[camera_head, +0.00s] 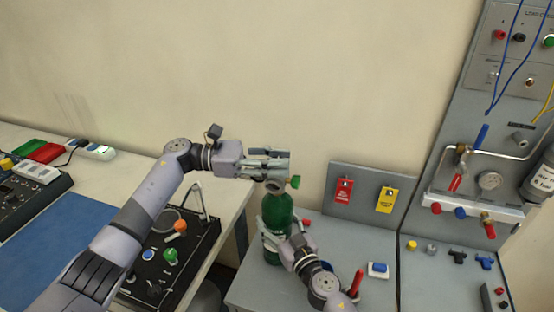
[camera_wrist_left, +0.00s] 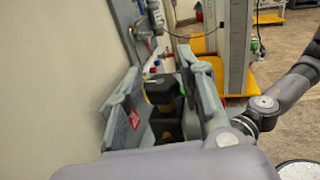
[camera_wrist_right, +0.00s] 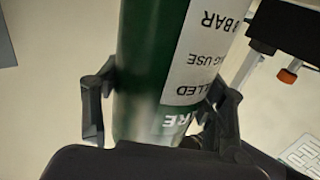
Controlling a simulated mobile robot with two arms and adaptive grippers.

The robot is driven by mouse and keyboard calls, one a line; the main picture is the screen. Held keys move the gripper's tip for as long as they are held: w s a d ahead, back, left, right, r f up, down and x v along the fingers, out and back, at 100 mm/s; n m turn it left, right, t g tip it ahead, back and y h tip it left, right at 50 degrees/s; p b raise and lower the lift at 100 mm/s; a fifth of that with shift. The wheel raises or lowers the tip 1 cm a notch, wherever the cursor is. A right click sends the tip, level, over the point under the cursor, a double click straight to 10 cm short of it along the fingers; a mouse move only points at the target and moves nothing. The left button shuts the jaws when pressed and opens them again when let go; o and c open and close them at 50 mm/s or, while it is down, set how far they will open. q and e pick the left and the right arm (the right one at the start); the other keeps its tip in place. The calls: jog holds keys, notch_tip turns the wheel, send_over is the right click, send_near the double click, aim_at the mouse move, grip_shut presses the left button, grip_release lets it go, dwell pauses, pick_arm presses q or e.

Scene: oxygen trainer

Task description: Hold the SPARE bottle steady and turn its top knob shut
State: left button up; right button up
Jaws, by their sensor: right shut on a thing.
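The SPARE bottle (camera_head: 277,212) is a green cylinder standing upright on the grey bench. Its white label, with the letters "ARE" showing, is upside down in the right wrist view (camera_wrist_right: 205,50). My right gripper (camera_head: 285,243) is shut on the bottle's body, one finger on each side. My left gripper (camera_head: 268,165) is at the bottle's top, with its fingers pointing right. In the left wrist view, the dark top knob (camera_wrist_left: 162,90) sits between the spread fingers, above a brass-coloured valve. A small green part (camera_head: 295,182) sticks out to the right of the valve.
A grey board with a red tag (camera_head: 343,191) and a yellow tag (camera_head: 386,200) stands behind and right of the bottle. The gauge panel (camera_head: 490,180) is farther right. A black control box (camera_head: 170,250) is on the left table. A red-handled tool (camera_head: 356,283) lies near my right arm.

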pick_arm(q)
jog(key=shift+o, duration=1)
jog(key=a, duration=1.2)
jog(key=shift+w, duration=0.4)
pick_arm(e)
jog(key=o, duration=2)
